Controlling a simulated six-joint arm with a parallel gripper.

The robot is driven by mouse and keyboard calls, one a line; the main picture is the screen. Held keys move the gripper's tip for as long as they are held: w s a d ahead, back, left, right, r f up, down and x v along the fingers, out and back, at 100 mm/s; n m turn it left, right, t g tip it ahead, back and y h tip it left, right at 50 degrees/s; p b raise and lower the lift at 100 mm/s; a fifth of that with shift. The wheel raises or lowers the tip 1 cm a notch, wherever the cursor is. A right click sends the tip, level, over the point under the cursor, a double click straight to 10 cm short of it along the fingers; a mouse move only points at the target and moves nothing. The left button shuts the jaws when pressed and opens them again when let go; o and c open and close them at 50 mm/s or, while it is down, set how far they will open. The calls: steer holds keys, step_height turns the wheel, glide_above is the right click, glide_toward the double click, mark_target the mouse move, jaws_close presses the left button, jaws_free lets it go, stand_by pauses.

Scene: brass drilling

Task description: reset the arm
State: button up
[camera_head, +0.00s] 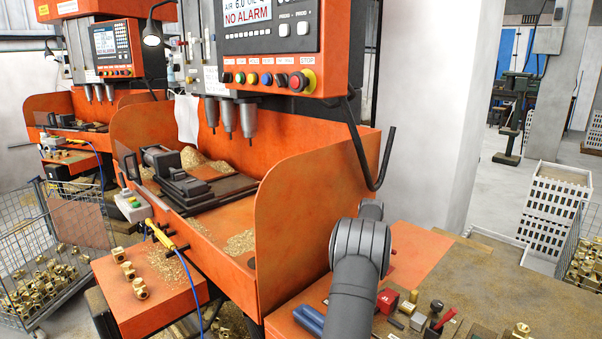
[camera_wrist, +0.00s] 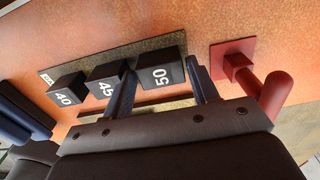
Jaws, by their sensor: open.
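My gripper (camera_wrist: 161,72) shows in the wrist view with its two dark blue-grey fingers spread apart. A black block marked 50 (camera_wrist: 157,77) appears in the gap between the fingers; I cannot tell how far beyond the fingertips it is. Black blocks marked 45 (camera_wrist: 105,84) and 40 (camera_wrist: 66,95) stand to its left on a thin dark strip. In the head view my arm (camera_head: 358,265) rises from the bottom over the right bench, and the gripper itself is hidden there.
A red handled piece (camera_wrist: 262,84) stands right of the fingers. The bench (camera_head: 500,305) carries small blocks and brass parts. An orange drilling machine (camera_head: 310,190) with a side guard stands close left of my arm. White crates (camera_head: 553,205) stand at right.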

steer(key=shift+r, duration=2.1)
